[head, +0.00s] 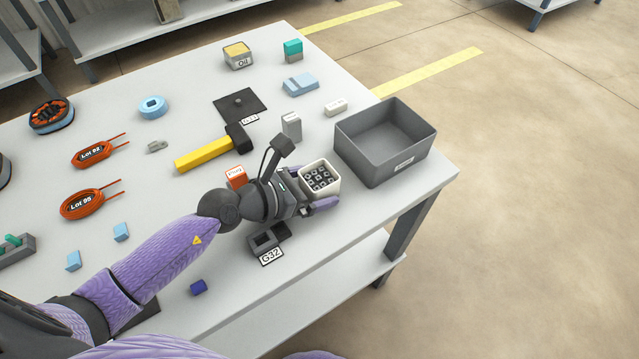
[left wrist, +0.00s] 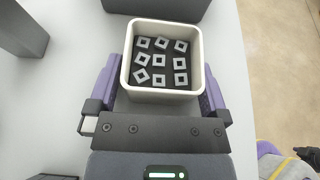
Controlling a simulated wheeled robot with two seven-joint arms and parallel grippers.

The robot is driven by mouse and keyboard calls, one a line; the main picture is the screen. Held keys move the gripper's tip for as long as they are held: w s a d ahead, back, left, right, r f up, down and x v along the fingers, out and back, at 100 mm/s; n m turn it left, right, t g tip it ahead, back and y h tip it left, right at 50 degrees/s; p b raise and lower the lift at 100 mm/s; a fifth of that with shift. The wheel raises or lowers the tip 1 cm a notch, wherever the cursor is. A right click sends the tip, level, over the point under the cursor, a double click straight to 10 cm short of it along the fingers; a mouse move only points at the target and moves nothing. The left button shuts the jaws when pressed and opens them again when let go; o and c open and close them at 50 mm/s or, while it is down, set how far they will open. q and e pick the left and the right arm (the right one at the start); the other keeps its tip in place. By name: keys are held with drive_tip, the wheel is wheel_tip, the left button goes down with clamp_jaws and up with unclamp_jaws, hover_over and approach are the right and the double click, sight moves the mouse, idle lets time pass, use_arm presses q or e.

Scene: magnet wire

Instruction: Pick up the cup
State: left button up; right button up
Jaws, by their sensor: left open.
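The cup (head: 320,178) is a white, square, open-topped container standing upright near the table's right front edge. It holds several small grey square rings, which show clearly in the left wrist view, inside the cup's rim (left wrist: 197,60). My left gripper (head: 322,186) is open, with its purple fingers on two opposite sides of the cup. In the left wrist view the fingers (left wrist: 163,84) flank the cup closely; whether they touch it I cannot tell. A dark part at the right edge of the left wrist view may be my right gripper (left wrist: 308,156); its jaws are unclear.
A dark grey open bin (head: 384,142) stands just beyond the cup, near the table's right edge. A yellow-handled hammer (head: 204,153), a grey upright block (head: 291,126) and an orange box (head: 237,177) are nearby. A G32-labelled grey holder (head: 262,241) lies below my left wrist.

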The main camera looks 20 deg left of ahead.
use_arm(q)
drive_tip(key=shift+c, duration=1.9)
drive_tip(key=c, duration=0.7)
use_arm(e)
drive_tip(key=shift+w+a, duration=0.15)
drive_tip(key=shift+a, duration=0.2)
